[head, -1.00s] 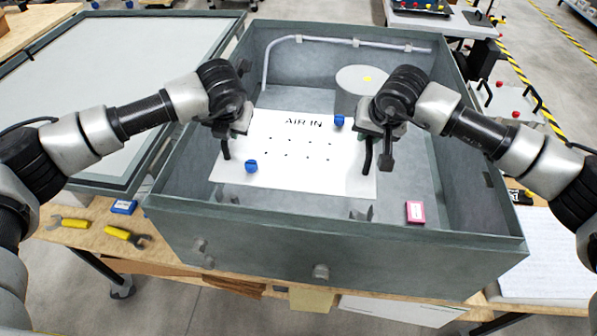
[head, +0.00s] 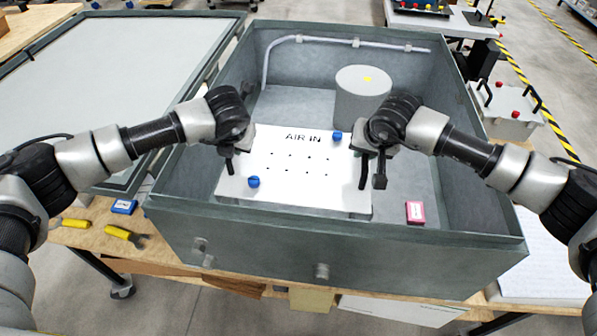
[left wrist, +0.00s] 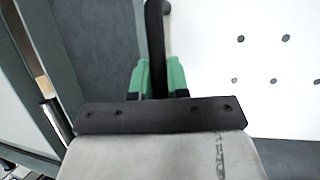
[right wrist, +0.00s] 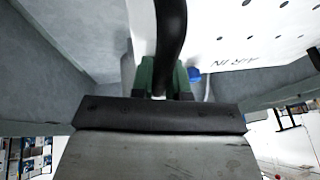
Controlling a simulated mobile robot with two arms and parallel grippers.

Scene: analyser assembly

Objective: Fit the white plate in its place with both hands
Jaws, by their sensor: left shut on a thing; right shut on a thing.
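The white plate (head: 297,185) carries the words AIR IN, several small holes, two blue knobs and a black handle at each side. It is inside the open grey box (head: 330,247), over the front middle of the floor. My left gripper (head: 232,158) is shut on the left handle (left wrist: 155,40). My right gripper (head: 372,162) is shut on the right handle (right wrist: 170,35). The plate also shows in the left wrist view (left wrist: 230,80) and in the right wrist view (right wrist: 225,35). Whether its underside touches the box floor cannot be told.
A grey cylinder (head: 362,98) stands behind the plate, near my right gripper. A pink block (head: 415,212) lies at the right front of the box. A pipe (head: 320,40) runs along the back wall.

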